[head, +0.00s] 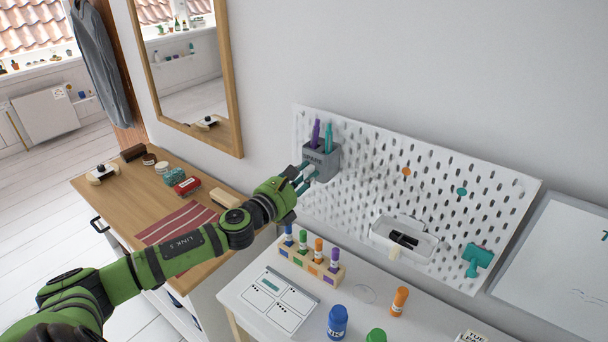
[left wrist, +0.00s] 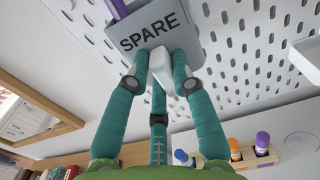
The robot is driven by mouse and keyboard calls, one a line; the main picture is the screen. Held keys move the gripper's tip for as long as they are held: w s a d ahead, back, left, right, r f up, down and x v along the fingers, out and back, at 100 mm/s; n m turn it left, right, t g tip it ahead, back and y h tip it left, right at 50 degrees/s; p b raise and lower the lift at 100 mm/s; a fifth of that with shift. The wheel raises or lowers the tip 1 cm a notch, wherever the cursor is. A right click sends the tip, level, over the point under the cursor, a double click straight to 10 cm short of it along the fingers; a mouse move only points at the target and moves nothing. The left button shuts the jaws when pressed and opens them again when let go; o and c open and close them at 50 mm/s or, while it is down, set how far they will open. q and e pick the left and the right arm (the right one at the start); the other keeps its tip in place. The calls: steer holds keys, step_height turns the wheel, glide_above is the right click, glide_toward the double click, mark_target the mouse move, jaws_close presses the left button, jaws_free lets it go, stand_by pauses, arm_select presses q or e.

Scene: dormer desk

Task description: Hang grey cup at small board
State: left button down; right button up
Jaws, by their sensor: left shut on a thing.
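The grey cup (head: 322,162), marked SPARE and holding purple and teal pens, is upright at the upper left of the white pegboard (head: 385,165). In the left wrist view the cup (left wrist: 190,30) is close in front of the board (left wrist: 250,55). My left gripper (head: 307,173) is at the cup's front. In the left wrist view its teal fingers (left wrist: 160,68) are shut on the white block on the cup's front. The cup's back is hidden, so I cannot tell if it is hooked on or only touching the board. My right gripper is out of view.
A white bin (head: 404,238) and a teal holder (head: 477,260) are on the board's lower right. Below, a wooden rack of markers (head: 311,265), an orange marker (head: 399,301) and a blue bottle (head: 337,322) stand on the white desk. A mirror (head: 189,70) hangs at left.

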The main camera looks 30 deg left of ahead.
arm_select(q)
steer(key=shift+f, duration=0.15)
stand_by(0.6)
steer(key=c, duration=1)
jaws_free()
steer(key=shift+s+f, duration=0.1)
steer(key=shift+s, duration=0.55)
steer(key=s, duration=0.7)
steer(key=s+a, duration=0.1)
steer(key=s, duration=0.2)
steer(key=shift+s, duration=0.4)
